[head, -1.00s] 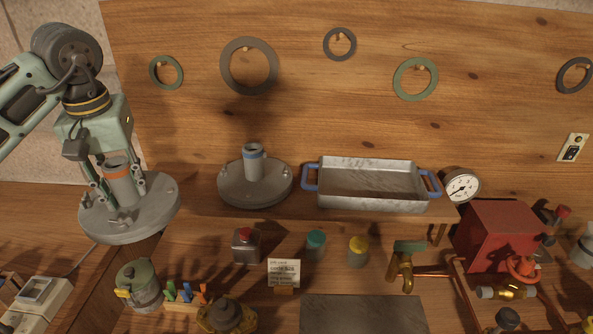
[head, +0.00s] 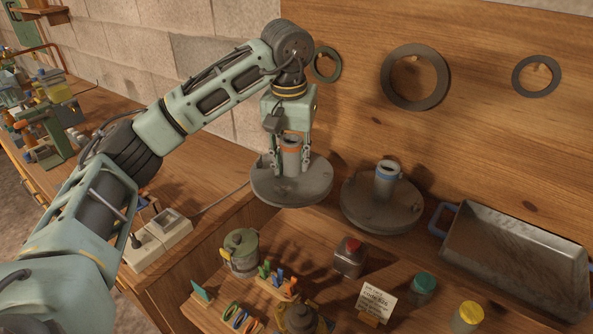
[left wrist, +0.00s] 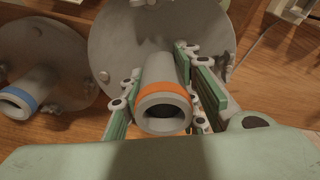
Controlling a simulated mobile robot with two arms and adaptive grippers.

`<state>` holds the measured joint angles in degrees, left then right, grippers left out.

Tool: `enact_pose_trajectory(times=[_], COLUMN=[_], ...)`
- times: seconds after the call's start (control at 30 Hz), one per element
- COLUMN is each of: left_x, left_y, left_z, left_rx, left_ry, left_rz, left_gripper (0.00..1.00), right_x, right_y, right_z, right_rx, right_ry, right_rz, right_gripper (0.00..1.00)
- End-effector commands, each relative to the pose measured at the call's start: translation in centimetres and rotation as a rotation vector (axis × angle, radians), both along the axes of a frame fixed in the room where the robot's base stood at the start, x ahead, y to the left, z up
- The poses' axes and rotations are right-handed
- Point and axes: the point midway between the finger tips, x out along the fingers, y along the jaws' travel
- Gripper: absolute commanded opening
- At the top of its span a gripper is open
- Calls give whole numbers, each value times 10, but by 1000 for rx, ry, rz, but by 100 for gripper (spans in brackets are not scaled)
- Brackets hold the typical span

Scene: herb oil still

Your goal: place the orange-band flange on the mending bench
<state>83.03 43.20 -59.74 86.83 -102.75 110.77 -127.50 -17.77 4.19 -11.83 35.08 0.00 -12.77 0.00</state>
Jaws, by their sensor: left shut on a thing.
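The orange-band flange (head: 275,190) is a grey round disc with an upright neck and an orange ring near the top. My left gripper (head: 291,158) is shut around this neck, with the disc hanging level below the fingers. In the left wrist view the orange-ringed neck (left wrist: 164,90) sits between the green finger pads (left wrist: 165,100), and the disc (left wrist: 120,40) lies beyond. A wooden bench (head: 100,128) with tools runs along the wall at the left; I cannot tell for sure that it is the mending bench. My right gripper is out of view.
A blue-band flange (head: 365,210) stands on the shelf close right of the held one; a metal tray (head: 515,262) is beyond. Rings hang on the wooden back panel.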

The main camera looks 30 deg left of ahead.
Motion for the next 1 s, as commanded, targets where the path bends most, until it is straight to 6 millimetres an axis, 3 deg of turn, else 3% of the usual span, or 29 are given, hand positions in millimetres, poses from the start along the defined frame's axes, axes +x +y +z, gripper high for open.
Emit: enact_pose_trajectory(times=[0.1, 0.2, 0.4, 0.6, 0.8, 0.83, 1.0], left_x=[0, -1, 0, 0, 0, 0, 0], left_y=[0, 0, 0, 0, 0, 0, 0], left_z=[-6, -19, -39, -41, -45, -45, -45], left_rx=[-1, 0, 0, -1, -1, 0, -1], left_ry=[-2, 0, -3, -4, -4, -1, 0], left_rz=[0, -1, -1, 0, 0, -1, -1], left_gripper=[0, 0, 0, 0, 0, 32, 46], right_x=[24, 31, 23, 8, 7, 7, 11], right_y=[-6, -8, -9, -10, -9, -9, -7], right_z=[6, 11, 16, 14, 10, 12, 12], right_rx=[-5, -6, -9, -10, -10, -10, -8], right_ry=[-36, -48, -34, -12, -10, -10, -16], right_rz=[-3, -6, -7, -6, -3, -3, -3], right_gripper=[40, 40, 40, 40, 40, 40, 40])
